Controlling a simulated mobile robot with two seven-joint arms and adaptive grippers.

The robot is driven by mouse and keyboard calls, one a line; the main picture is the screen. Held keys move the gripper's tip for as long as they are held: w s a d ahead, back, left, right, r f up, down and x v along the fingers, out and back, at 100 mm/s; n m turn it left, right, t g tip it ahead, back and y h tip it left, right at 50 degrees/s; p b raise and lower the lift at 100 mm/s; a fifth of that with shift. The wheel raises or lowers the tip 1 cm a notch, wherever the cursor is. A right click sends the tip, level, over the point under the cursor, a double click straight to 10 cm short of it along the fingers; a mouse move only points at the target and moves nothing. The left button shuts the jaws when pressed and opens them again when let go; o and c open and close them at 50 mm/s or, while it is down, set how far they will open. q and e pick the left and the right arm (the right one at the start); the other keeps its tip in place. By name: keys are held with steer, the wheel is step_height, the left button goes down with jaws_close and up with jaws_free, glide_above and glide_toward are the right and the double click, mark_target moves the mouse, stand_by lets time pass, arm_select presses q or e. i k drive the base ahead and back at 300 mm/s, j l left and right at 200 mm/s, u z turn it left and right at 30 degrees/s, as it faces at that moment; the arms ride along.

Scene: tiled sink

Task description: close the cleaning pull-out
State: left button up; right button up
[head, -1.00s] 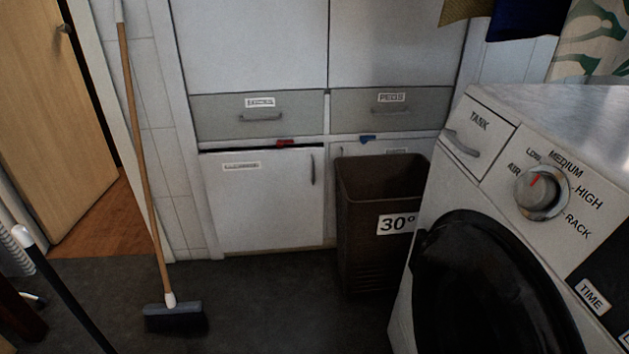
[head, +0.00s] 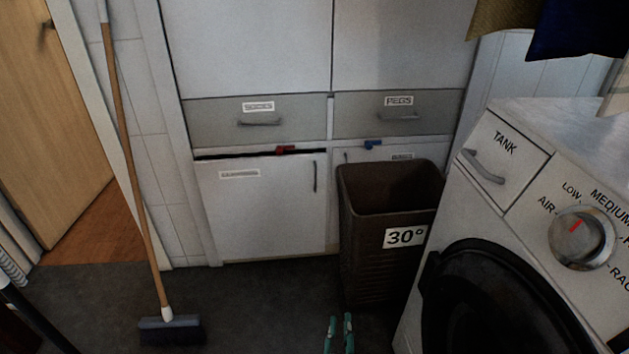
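The cleaning pull-out (head: 262,215) is the white lower-left cupboard front in the head view, with a small, hard-to-read label at its top left and a dark vertical handle (head: 315,177) at its right. A dark gap shows along its top edge, and its front seems to stand slightly forward of the frame. My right gripper (head: 339,322) shows at the bottom middle as two teal fingertips with a gap between them, open and empty. It is below the pull-out in the picture and apart from it. My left gripper is not in view.
A brown basket (head: 390,235) labelled 30° stands right of the pull-out, before another cupboard front. The white machine (head: 485,225) fills the right side. A broom (head: 145,200) leans at the left. Dark floor (head: 265,305) before the pull-out is clear.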

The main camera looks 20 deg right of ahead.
mark_target(256, 206)
steer(key=i+l, duration=0.2)
steer(key=i, duration=0.35)
steer(key=i+l, duration=0.2)
steer(key=i, duration=0.35)
steer(key=i+l, duration=0.25)
steer(key=i, duration=0.25)
